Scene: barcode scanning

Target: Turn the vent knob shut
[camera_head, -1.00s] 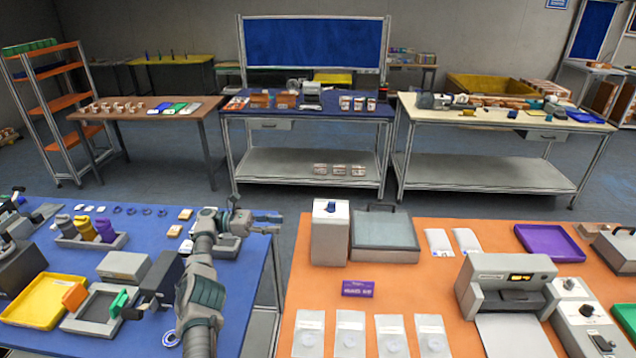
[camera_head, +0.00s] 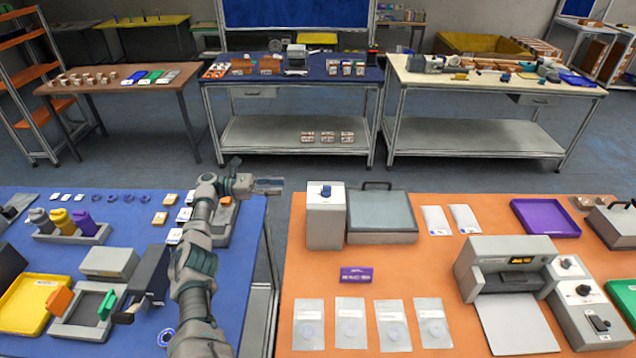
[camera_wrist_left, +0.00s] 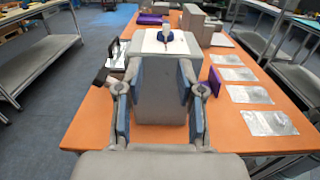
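A blue knob (camera_head: 326,190) sits on the white top of an upright grey box (camera_head: 325,222) at the back left of the orange table. No label on it is readable. My left gripper (camera_head: 270,186) is just left of this box, near its top height, over the gap between the tables. In the left wrist view, the blue knob (camera_wrist_left: 172,38) and the box (camera_wrist_left: 160,88) are straight ahead, framed by the spread fingers of my left gripper (camera_wrist_left: 158,112). My right gripper is not in view.
A grey lidded case (camera_head: 382,217) stands right of the box. A purple block (camera_head: 356,274) and several clear pouches (camera_head: 350,324) lie in front. A printer-like machine (camera_head: 508,268) and a knobbed unit (camera_head: 592,312) stand at right. The blue table (camera_head: 240,285) holds trays.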

